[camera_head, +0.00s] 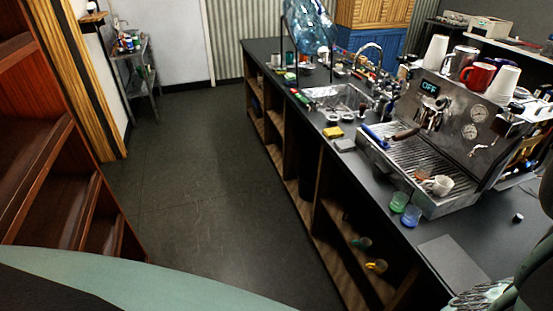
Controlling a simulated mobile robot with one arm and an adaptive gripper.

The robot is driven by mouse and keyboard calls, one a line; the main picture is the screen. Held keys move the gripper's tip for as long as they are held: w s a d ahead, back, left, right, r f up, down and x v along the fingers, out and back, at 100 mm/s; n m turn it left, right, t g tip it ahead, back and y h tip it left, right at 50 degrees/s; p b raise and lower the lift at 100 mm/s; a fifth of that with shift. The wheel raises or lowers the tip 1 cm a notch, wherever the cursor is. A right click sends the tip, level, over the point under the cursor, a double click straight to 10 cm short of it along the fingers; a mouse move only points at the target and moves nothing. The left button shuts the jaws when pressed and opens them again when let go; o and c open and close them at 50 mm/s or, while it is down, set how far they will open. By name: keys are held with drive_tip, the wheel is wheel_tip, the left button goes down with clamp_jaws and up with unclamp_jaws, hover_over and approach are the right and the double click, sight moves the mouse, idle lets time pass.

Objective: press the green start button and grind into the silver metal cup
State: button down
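The espresso machine (465,120) stands on the dark counter at the right, and its lit display (429,88) reads OFF. A green start button cannot be made out at this size. A silver metal cup (462,60) appears to stand on top of the machine, between a white cup and a red mug. A portafilter with a dark handle (405,134) is at the machine's left side. A small white cup (439,185) sits on the drip tray (400,165). Dark green parts, likely of my arm, show at the bottom right; no gripper fingertips are visible.
Green (399,202) and blue (411,216) cups stand near the counter's front edge. A grey mat (453,262) lies right of them. A sink (338,97) and a large water bottle (311,27) are farther back. The floor (190,190) between the counter and the left wooden shelf (50,150) is clear.

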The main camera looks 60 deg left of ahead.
drive_tip(key=shift+w+d+b, duration=0.1)
drive_tip(key=shift+w+b, duration=0.2)
drive_tip(key=shift+w, duration=0.05)
idle(0.4)
drive_tip(key=shift+s, duration=0.15)
drive_tip(key=shift+s+a, duration=0.2)
drive_tip(key=shift+s, duration=0.4)
drive_tip(key=shift+s+p, duration=0.1)
drive_tip(key=shift+p, duration=0.2)
drive_tip(key=shift+s+a+p, duration=0.15)
drive_tip(key=shift+s+a, duration=0.1)
drive_tip(key=shift+s, duration=0.5)
drive_tip(key=shift+s+a+p, duration=0.15)
drive_tip(key=shift+s+a, duration=0.05)
drive_tip(key=shift+s, duration=0.6)
drive_tip(key=shift+s+a+p, duration=0.15)
drive_tip(key=shift+s+a, duration=0.1)
drive_tip(key=shift+s, duration=0.5)
